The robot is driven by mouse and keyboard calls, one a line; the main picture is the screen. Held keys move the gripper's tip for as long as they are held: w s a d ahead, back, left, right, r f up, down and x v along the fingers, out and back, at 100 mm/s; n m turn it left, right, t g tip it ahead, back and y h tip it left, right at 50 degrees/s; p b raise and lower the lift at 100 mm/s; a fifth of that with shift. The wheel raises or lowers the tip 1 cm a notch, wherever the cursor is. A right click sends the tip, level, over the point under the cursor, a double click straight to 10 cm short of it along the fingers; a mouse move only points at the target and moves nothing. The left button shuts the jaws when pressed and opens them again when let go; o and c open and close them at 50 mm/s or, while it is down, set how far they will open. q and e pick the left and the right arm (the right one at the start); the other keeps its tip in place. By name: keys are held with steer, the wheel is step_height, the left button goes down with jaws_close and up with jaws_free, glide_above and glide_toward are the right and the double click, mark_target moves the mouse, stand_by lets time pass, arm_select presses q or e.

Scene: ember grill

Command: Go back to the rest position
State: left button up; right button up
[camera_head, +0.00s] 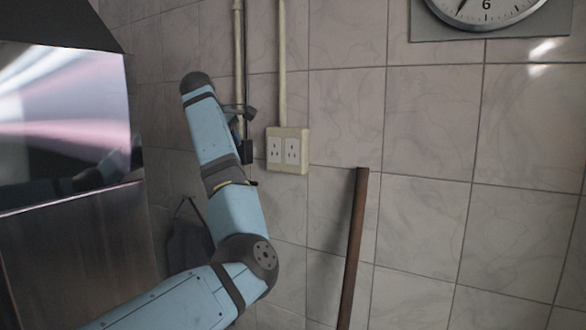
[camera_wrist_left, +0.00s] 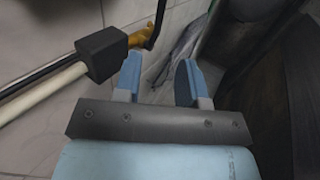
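My left arm (camera_head: 236,210) comes in from the lower left of the head view and bends upward in front of the tiled wall. My right gripper is in neither view.
A metal hood or cabinet (camera_head: 70,240) stands at the left. A wall outlet (camera_head: 288,150), pipes (camera_head: 282,60), a brown pole (camera_head: 354,245) and a clock (camera_head: 485,8) are ahead. A dark box (camera_wrist_left: 101,54) and white pipe (camera_wrist_left: 42,92) lie near the fingers.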

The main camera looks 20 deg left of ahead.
arm_select(q)
step_height(320, 180, down, 31)
steer(key=m+t+y, duration=0.1)
steer(key=m+y, duration=0.5)
steer(key=s+d+f+m+t, duration=0.1)
steer(key=s+d+f+m, duration=0.1)
steer(key=f, duration=0.4)
steer(key=s+d+f+m, duration=0.2)
steer(key=f, duration=0.5)
steer(key=s+d+f+m+t+h, duration=0.2)
steer(key=s+d+f+m, duration=0.2)
steer(key=s+d+f, duration=0.55)
steer(key=s+d+f+m+h, duration=0.2)
steer(key=s+d+f, duration=0.2)
steer(key=s, duration=0.5)
steer(key=s+d+f+m+h, duration=0.2)
steer(key=s+d+f, duration=0.2)
steer(key=s, duration=0.5)
steer(key=s+d+f+m+h, duration=0.2)
steer(key=s+d+f, duration=0.2)
steer(key=s+d, duration=0.4)
steer(key=shift+s+f, duration=0.2)
steer(key=shift+s, duration=0.3)
